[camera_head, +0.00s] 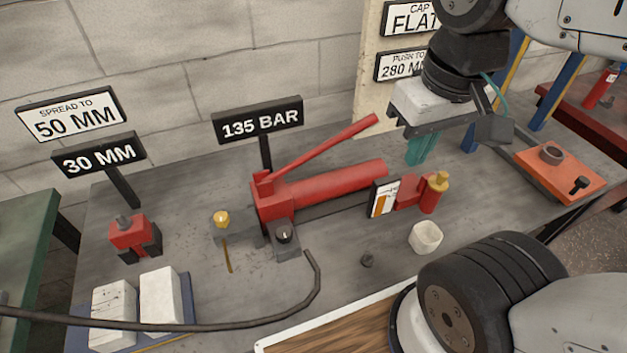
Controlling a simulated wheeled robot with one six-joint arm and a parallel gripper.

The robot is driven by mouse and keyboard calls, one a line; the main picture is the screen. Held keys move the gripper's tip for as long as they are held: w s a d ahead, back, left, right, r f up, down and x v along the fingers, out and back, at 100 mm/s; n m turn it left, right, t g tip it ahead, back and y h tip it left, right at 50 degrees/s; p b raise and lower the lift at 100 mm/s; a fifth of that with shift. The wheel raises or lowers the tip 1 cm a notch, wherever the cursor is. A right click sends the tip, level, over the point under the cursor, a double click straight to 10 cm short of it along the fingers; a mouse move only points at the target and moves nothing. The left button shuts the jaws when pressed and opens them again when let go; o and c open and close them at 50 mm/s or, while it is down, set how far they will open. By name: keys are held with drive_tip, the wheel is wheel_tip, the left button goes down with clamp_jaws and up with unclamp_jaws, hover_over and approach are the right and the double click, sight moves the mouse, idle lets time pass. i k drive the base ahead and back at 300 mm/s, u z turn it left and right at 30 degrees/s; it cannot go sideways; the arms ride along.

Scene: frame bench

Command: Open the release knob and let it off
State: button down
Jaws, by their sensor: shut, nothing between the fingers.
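A red hand pump (330,182) with a raised red lever (325,145) lies on the grey bench. At its left end, a black knob (284,232) sits on a grey block and a yellow knob (221,218) sits on another grey block. Neither is labelled, so I cannot tell for certain which is the release knob. My gripper (417,160) has teal fingers, shut and empty. It hangs above the right end of the pump, apart from both knobs. A white gauge (383,199) with an orange mark stands by a red cylinder with a yellow top (433,193).
A black hose (315,285) curves across the front. An orange plate (570,178) is at right.

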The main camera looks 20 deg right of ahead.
sight(283, 234)
drive_tip(key=z, duration=0.05)
drive_tip(key=k, duration=1)
drive_tip(key=u, duration=1.15)
drive_tip(key=i, duration=0.8)
drive_tip(key=z, duration=1.1)
